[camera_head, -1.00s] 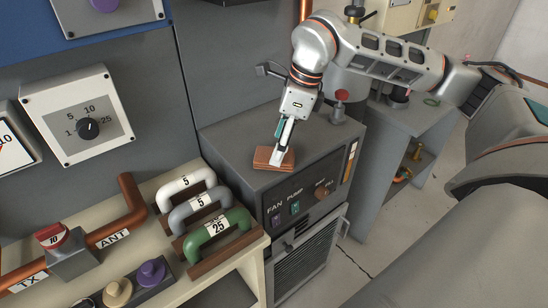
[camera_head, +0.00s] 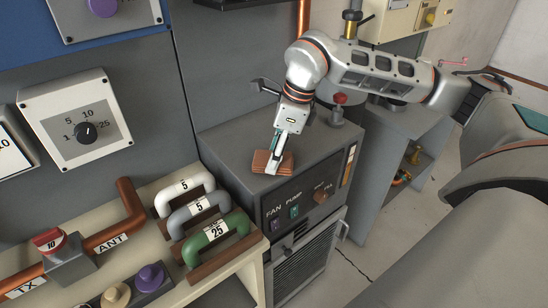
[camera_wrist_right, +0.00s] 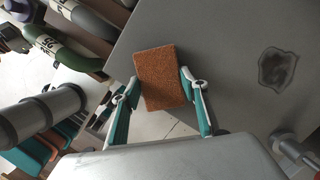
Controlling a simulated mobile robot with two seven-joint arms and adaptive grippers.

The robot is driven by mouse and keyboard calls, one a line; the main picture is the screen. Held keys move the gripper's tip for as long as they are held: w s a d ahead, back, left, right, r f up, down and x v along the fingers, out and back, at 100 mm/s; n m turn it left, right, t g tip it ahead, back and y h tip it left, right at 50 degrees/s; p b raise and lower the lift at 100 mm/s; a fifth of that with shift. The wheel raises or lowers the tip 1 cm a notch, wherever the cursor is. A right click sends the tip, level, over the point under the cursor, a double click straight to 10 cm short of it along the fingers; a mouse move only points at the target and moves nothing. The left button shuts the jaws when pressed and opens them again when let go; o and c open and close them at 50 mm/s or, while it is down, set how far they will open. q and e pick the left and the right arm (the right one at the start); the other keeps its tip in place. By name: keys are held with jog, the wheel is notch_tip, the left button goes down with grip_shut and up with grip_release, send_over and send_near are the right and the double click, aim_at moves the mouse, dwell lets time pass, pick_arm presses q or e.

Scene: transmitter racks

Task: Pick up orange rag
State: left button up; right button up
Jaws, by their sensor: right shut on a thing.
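The orange rag (camera_head: 262,163) is a folded, brownish-orange pad on the top front of the grey cabinet (camera_head: 232,135). It also shows in the right wrist view (camera_wrist_right: 162,72), as a rough rectangular block between the two fingers. My right gripper (camera_head: 272,168) comes down on the rag from above. In the right wrist view my right gripper (camera_wrist_right: 160,88) has a fingertip against each side of the rag and is shut on it. I cannot tell whether the rag is lifted clear of the cabinet top. My left gripper is not in view.
Three handled plugs, white (camera_head: 185,187), grey (camera_head: 195,208) and green (camera_head: 217,232), stand on the cream bench at left. A red-topped valve (camera_head: 339,100) stands at the cabinet's back right. A dark stain (camera_wrist_right: 277,68) marks the bare cabinet top.

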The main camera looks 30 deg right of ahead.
notch_tip(320, 180, up, 20)
jog(key=p, duration=0.1)
jog(key=shift+p, duration=0.35)
jog(key=shift+s, duration=0.1)
